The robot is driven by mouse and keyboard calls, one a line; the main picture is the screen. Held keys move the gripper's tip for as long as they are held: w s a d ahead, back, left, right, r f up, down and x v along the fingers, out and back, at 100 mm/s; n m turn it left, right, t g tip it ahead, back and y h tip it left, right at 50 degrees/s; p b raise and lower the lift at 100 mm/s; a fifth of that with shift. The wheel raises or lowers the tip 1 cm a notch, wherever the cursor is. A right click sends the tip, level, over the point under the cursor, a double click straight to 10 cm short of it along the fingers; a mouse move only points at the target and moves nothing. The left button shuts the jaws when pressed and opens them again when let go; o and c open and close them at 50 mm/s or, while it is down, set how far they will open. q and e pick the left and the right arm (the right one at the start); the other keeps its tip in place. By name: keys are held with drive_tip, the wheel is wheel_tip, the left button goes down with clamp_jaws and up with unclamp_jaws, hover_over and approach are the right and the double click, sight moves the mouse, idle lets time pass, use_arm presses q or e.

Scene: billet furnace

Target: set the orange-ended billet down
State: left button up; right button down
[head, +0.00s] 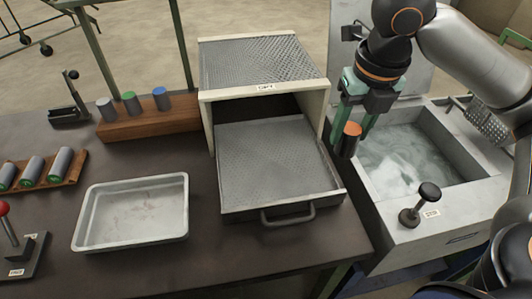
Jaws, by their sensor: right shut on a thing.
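The orange-ended billet (347,142) is a dark upright cylinder with its orange end on top. My right gripper (356,122) comes down from the upper right and is shut on it. The billet hangs beside the right wall of the furnace, near the left rim of the water tank. How far it is above the surface below is hard to tell. My left gripper is not in view.
The furnace (317,108) has its wire-mesh drawer (270,165) pulled out and empty. A water tank (385,197) with a black knob (428,193) stands right. A metal tray (130,215) is empty. A wooden rack (150,123) holds billets with grey, green and blue ends.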

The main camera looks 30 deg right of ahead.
drive_tip(key=w+a+f, duration=0.2)
drive_tip(key=w+f, duration=0.1)
drive_tip(key=w+a+f+b, duration=0.1)
drive_tip(key=w+a+f, duration=0.5)
drive_tip(key=w, duration=0.1)
drive_tip(key=shift+w+a, duration=0.1)
drive_tip(key=shift+a, duration=0.15)
drive_tip(key=f, duration=0.2)
drive_tip(key=f+b, duration=0.1)
drive_tip(key=shift+w+a, duration=0.2)
drive_tip(key=shift+w, duration=0.05)
drive_tip(key=shift+f, duration=0.4)
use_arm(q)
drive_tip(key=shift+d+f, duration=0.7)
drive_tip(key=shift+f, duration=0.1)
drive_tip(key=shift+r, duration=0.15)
use_arm(e)
drive_tip(key=shift+c, duration=1.7)
unclamp_jaws()
drive_tip(key=shift+f, duration=0.15)
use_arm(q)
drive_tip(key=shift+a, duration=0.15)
